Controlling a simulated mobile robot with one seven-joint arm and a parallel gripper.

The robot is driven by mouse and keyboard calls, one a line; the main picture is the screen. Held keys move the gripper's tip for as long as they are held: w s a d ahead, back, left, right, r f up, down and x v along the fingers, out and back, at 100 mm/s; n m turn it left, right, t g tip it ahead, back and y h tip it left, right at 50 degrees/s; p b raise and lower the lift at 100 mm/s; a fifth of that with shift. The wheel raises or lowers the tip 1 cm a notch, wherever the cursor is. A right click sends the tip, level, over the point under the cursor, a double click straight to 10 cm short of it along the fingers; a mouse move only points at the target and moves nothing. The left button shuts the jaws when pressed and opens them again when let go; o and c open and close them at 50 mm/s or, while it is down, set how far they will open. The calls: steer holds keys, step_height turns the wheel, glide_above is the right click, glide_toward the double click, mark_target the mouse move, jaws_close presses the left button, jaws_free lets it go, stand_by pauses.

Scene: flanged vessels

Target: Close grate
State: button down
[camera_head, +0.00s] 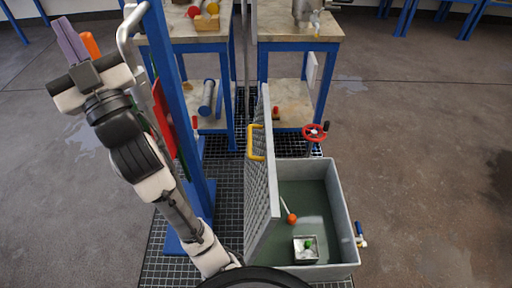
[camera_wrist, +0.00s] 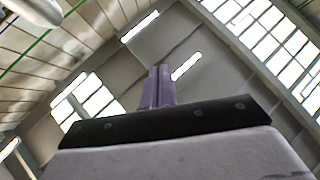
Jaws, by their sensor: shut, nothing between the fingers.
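The grate (camera_head: 262,175) is a grey mesh panel standing upright along the left side of a grey tank (camera_head: 344,215). A yellow handle (camera_head: 256,142) sits on its left face near the top. The tank is uncovered, and its greenish floor shows. My gripper (camera_head: 66,38) is raised at the upper left in the head view, well apart from the grate and its handle. Its purple fingers are together and empty. In the wrist view my gripper (camera_wrist: 158,72) points up toward the ceiling, and no grate shows there.
A blue post (camera_head: 175,110) with a grey pipe stands between my arm and the grate. In the tank are a small metal box (camera_head: 306,249) and an orange ball on a rod (camera_head: 291,218). A red handwheel (camera_head: 314,132) is behind the tank. Worktables (camera_head: 300,25) stand at the back.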

steer(key=w+d+f+m+h+p, duration=0.1)
steer(key=w+d+f+m+h, duration=0.5)
steer(key=w+d+h, duration=0.5)
steer(key=n+g+h+p, duration=0.35)
steer(key=g+h, duration=0.55)
steer(key=h, duration=0.9)
glide_toward(266, 142)
steer(key=w, duration=0.4)
steer(key=shift+s+d+p, duration=0.1)
steer(key=shift+d+p, duration=0.6)
steer(key=shift+d, duration=0.55)
steer(key=shift+d+f, duration=0.3)
steer(key=shift+d, duration=0.5)
steer(key=shift+d, duration=0.1)
